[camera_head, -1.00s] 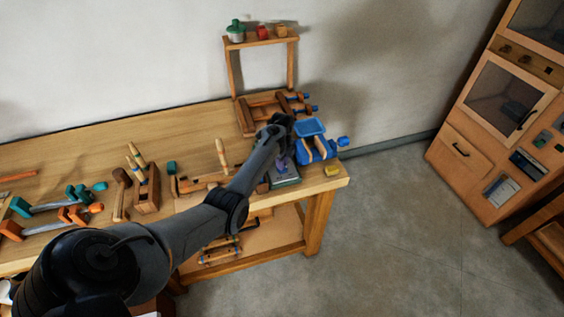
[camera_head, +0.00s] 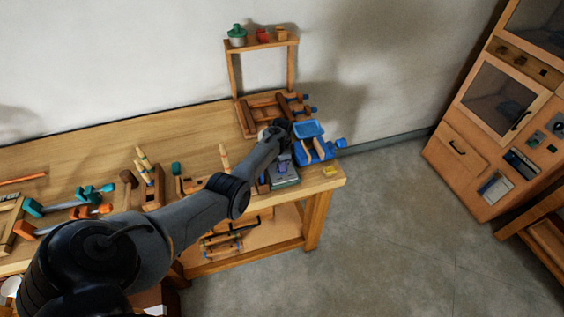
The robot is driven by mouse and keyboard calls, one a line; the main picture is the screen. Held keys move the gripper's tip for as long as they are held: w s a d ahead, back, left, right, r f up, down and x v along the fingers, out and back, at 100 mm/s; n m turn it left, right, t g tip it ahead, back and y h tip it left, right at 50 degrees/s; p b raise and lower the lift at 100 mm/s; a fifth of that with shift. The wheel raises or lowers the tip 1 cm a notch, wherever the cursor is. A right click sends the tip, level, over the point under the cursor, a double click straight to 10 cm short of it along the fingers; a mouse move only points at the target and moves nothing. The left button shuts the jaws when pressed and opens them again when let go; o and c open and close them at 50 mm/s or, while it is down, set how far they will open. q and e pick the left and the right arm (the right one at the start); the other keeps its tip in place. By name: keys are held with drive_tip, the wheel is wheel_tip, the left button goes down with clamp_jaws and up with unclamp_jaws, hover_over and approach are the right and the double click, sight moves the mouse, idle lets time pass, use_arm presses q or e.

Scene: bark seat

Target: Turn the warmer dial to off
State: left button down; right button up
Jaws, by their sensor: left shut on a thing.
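The warmer (camera_head: 287,182) is a small grey-green box near the right end of the workbench. A purple part on its top, which looks like the warmer dial (camera_head: 283,169), shows just below my left gripper. My left gripper (camera_head: 281,157) is at the end of the dark arm that reaches across the bench. It is shut on what appears to be the dial. The wrist hides the fingertips and part of the warmer, and the dial's setting is too small to read. My right gripper is not in view.
A blue vise-like tool (camera_head: 313,148) stands close to the right of the gripper. Wooden clamps (camera_head: 270,106) lie behind it under a small wooden shelf (camera_head: 262,43). Hand tools cover the left of the workbench (camera_head: 190,128).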

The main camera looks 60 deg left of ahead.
use_arm(q)
drive_tip(key=n+p, duration=0.1)
drive_tip(key=n, duration=0.3)
drive_tip(key=shift+r+n, duration=0.1)
drive_tip(key=shift+n, duration=0.3)
drive_tip(key=n, duration=0.4)
drive_tip(key=shift+n, duration=0.3)
drive_tip(key=n, duration=0.4)
drive_tip(key=shift+n, duration=2.5)
drive_tip(key=c, duration=1.1)
unclamp_jaws()
